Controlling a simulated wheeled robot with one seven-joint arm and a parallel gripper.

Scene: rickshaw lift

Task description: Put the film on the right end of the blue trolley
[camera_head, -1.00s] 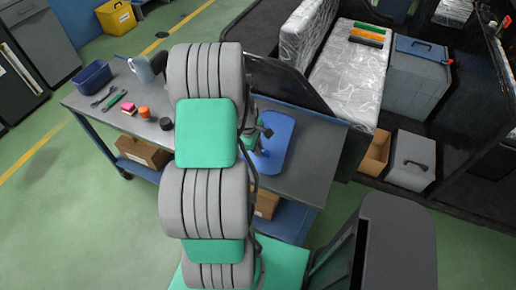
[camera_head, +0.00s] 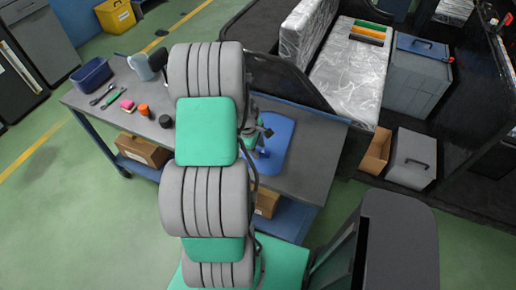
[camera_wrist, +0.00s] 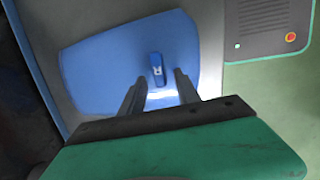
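The blue trolley (camera_head: 312,176) has a grey top and a blue frame. A flat blue mat (camera_head: 279,154) lies toward its right end; it also fills much of the wrist view (camera_wrist: 100,62). A small dark blue item (camera_wrist: 157,70) with a white mark lies on the mat. I cannot tell for sure whether this item is the film. My gripper (camera_wrist: 162,82) is open above the mat, its two fingers apart on either side of the item's line, with nothing held. In the head view my gripper (camera_head: 262,132) is partly hidden by my arm.
A dark panel (camera_head: 285,75) stands behind the trolley. Boxes (camera_head: 140,150) sit on its lower shelf.

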